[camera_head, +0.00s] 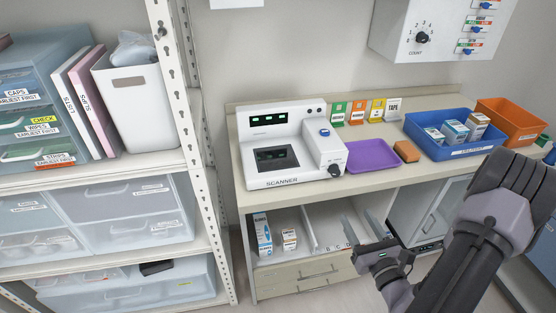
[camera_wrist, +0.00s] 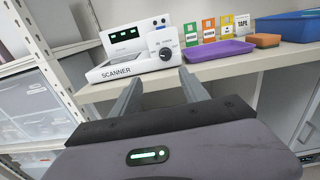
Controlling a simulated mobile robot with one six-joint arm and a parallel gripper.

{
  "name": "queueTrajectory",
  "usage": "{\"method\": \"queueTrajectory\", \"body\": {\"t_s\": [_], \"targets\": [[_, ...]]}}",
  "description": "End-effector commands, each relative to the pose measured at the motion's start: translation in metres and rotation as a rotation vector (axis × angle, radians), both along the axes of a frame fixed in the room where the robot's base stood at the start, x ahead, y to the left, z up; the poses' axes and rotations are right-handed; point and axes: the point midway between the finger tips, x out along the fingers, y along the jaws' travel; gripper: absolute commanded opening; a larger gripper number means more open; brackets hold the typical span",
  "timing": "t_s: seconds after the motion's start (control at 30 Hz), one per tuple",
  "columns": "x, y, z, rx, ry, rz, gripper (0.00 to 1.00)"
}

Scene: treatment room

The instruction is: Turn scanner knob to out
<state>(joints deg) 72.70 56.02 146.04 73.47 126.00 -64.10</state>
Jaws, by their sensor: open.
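The white scanner (camera_head: 290,145) stands on the counter, with a green-lit display and a dark glass window. Its black knob (camera_head: 335,170) is low on the front right corner; a blue button (camera_head: 324,132) sits above it. In the wrist view the scanner (camera_wrist: 130,50) is upper left, and the knob (camera_wrist: 165,53) shows just beyond the fingers. The knob's pointer setting is too small to read. My gripper (camera_head: 368,235) is below and in front of the counter edge, apart from the knob. In the wrist view my gripper (camera_wrist: 160,85) is open, with nothing between its fingers.
A purple tray (camera_head: 373,156) lies right of the scanner, then a brown sponge (camera_head: 406,151) and blue bin (camera_head: 450,148). Coloured cards (camera_head: 357,111) stand behind. The counter (camera_head: 240,190) edge lies between my gripper and the scanner. Shelves (camera_head: 190,150) stand at left.

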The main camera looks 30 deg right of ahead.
Motion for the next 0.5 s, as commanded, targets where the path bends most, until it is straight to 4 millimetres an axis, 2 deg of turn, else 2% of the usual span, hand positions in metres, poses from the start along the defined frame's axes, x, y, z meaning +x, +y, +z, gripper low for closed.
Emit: {"method": "queueTrajectory", "body": {"t_s": [0.07, 0.17, 0.5], "targets": [[0.002, -0.006, -0.004, 0.005, 0.005, -0.025, 0.53], [0.023, -0.009, -0.004, 0.002, 0.004, -0.018, 0.53], [0.122, -0.032, -0.004, 0.001, 0.001, -0.013, 0.53]]}}
